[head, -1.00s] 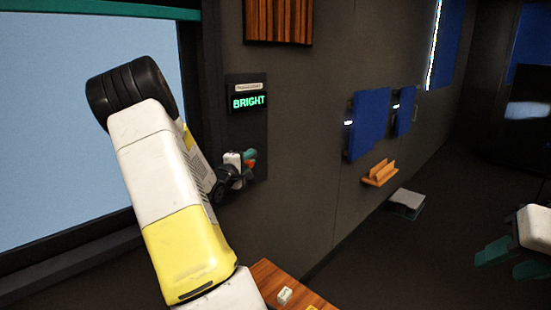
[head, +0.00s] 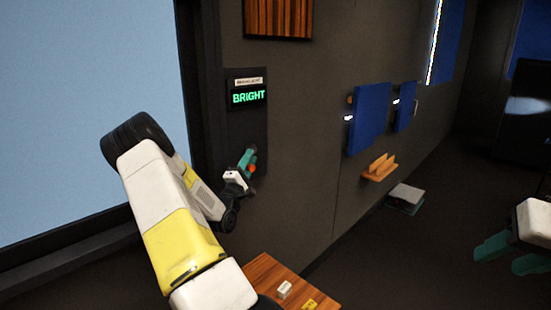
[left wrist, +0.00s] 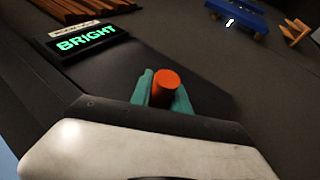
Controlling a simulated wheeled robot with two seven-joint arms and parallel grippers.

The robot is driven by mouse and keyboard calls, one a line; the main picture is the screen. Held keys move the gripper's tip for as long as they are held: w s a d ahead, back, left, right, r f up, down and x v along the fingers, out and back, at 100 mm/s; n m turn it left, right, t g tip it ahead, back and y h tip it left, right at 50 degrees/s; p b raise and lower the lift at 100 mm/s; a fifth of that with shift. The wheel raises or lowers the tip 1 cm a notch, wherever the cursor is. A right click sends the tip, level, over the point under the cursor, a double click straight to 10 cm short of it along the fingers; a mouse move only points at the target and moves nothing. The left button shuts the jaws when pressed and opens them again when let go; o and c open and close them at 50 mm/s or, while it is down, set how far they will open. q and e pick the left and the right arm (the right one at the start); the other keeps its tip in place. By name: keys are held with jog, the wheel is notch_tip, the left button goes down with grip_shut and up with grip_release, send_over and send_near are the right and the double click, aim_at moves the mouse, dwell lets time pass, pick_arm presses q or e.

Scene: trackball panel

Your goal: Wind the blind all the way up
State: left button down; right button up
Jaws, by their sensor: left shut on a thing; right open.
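The window (head: 90,110) at the left shows pale blue and clear; no part of the blind shows in the head view. A dark wall panel (head: 231,140) right of the window carries a display (head: 249,97) reading BRIGHT in green, also in the left wrist view (left wrist: 86,40). Below the display, my left gripper (head: 249,161) is shut on an orange knob (left wrist: 166,84), which sits between its teal fingers in the left wrist view. Whatever joins the knob to the panel is hidden. My right gripper (head: 503,258) is open and empty at the far right.
A wooden table (head: 262,272) with a small white block (head: 285,290) stands below the panel. A slatted wooden board (head: 278,18), blue boards (head: 369,118) and a wooden holder (head: 380,167) are on the wall. The floor at right is largely clear.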

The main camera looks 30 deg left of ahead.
pick_arm(q)
jog(key=shift+r+n+t+y, duration=0.3)
jog(key=shift+n+t+y, duration=0.1)
jog(key=shift+t+y, duration=0.1)
jog(key=shift+a, duration=0.1)
jog(key=c, duration=1.3)
grip_release()
jog(key=shift+o, duration=0.2)
jog(key=shift+f, duration=0.15)
jog(key=v, duration=0.8)
